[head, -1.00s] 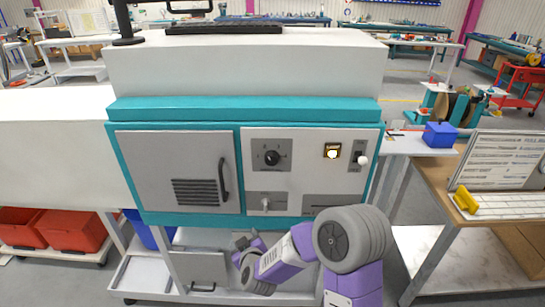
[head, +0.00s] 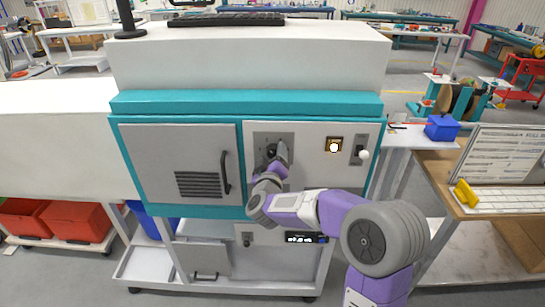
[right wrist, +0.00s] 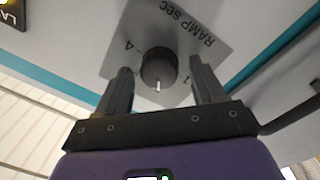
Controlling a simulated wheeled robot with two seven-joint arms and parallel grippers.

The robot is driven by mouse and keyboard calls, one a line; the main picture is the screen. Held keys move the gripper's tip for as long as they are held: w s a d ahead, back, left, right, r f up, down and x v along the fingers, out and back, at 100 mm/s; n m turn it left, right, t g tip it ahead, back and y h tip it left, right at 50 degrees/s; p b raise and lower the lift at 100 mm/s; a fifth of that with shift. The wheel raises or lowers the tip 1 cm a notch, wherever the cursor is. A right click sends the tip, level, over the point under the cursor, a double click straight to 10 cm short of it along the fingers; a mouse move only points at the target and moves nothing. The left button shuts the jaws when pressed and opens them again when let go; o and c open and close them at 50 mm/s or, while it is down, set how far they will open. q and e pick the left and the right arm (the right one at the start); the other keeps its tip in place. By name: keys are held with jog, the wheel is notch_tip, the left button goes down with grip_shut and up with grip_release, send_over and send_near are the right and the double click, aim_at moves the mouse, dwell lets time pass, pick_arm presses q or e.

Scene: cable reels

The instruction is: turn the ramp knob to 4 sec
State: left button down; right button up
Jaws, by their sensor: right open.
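The ramp knob (right wrist: 158,68) is round and black with a white pointer line, on a grey plate (right wrist: 215,40) marked RAMP SEC, with a 4 and a 1 beside the knob. In the right wrist view its line points down the picture, toward my gripper, not at the 4. My right gripper (right wrist: 160,80) is open, one finger on each side of the knob; I cannot tell whether either touches it. In the head view my right gripper (head: 274,162) partly covers the knob (head: 271,150) on the machine's white panel. My left gripper is not in view.
A lit square button (head: 334,145) and a white-tipped lever (head: 362,154) sit right of the knob. A grey door (head: 180,165) with a black handle is to the left. My arm hides the panel's lower part. A side table with a blue box (head: 441,128) stands at the right.

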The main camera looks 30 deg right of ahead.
jog(key=shift+w, duration=0.1)
jog(key=c, duration=1.1)
jog(key=shift+o, duration=0.2)
